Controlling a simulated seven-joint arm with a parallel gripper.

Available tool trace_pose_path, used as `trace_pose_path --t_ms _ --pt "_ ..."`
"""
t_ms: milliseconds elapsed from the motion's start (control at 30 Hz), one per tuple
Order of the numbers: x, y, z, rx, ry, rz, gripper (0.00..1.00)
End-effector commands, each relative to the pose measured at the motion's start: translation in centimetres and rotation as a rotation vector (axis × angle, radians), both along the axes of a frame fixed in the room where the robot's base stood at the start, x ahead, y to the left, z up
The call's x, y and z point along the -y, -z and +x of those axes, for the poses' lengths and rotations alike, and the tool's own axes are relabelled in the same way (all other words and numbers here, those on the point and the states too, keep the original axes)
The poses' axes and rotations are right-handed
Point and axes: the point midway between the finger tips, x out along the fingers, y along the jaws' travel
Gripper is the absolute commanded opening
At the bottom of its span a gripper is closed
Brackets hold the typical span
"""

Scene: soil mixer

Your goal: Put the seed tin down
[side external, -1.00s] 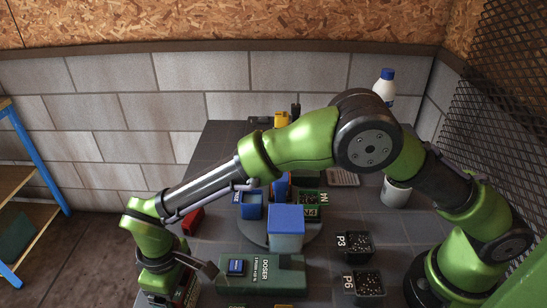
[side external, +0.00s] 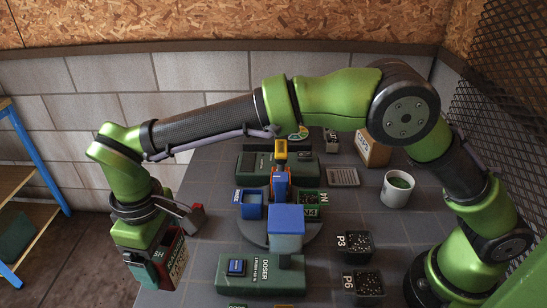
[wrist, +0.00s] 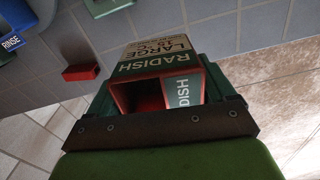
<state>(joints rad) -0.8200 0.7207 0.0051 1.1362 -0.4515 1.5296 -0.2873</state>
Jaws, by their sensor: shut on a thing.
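The seed tin (side external: 178,262) is a dark red box with pale lettering. My gripper (side external: 157,256) is shut on it at the left edge of the table in the side view. In the wrist view, the tin (wrist: 155,55) shows a cream "RADISH LARGE" label and a red-rimmed opening. It sits between the jaws of my gripper (wrist: 165,100). The tin's underside is hidden, and I cannot tell whether it touches the table.
A small red block (wrist: 80,72) lies near the tin. The green doser (side external: 262,280), a blue-lidded container (side external: 286,222) and a blue bin (side external: 250,208) stand to the right. Floor shows beyond the table's left edge.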

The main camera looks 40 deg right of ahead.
Motion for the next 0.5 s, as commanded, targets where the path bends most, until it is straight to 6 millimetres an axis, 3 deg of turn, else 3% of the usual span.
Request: trace_pose_path --t_ms 33,267,467,500 --pt "-0.1 -1.7 0.0 0.006 0.001 0.007 0.49" --pt "-0.1 -7.0 0.0 0.004 0.000 0.006 0.49" --pt "0.0 -9.9 0.0 0.003 0.003 0.005 0.49" --pt "1.1 -9.8 0.6 0.001 0.029 0.001 0.49"
